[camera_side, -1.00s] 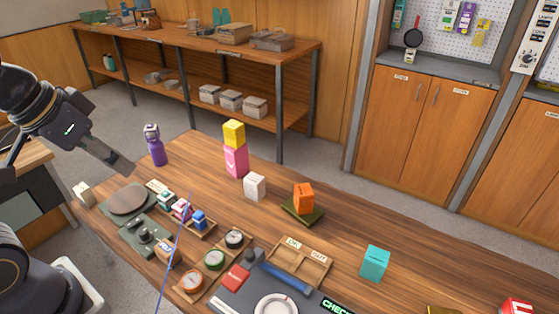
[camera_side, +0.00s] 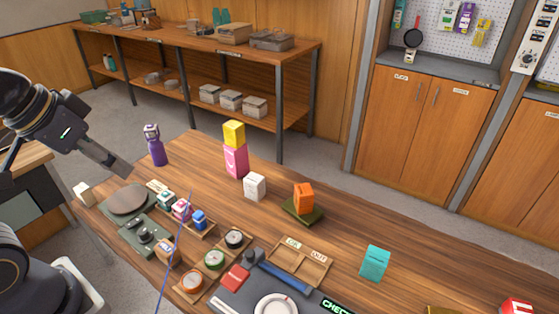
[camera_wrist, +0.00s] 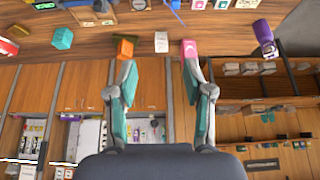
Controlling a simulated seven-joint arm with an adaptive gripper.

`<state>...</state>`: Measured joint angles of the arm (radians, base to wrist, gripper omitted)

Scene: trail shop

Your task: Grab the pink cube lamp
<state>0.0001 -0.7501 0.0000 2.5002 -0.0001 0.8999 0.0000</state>
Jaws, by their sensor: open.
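A tall pink block (camera_side: 236,161) stands upright on the wooden table with a yellow cube (camera_side: 234,133) on top. A smaller pink cube (camera_side: 181,209) sits in a row of small cubes in a wooden tray. I cannot tell for sure which pink one is the lamp. My gripper (camera_side: 124,170) hangs in the air at the left, above and apart from both. In the wrist view my gripper (camera_wrist: 159,65) is open and empty, and a pink block (camera_wrist: 190,48) shows just beyond one fingertip.
A purple bottle (camera_side: 155,147) stands left of the tall pink block. A white box (camera_side: 254,187), an orange block (camera_side: 303,196) on a dark base and a teal cube (camera_side: 375,262) stand to the right. A round plate (camera_side: 128,199) and several compasses lie nearer.

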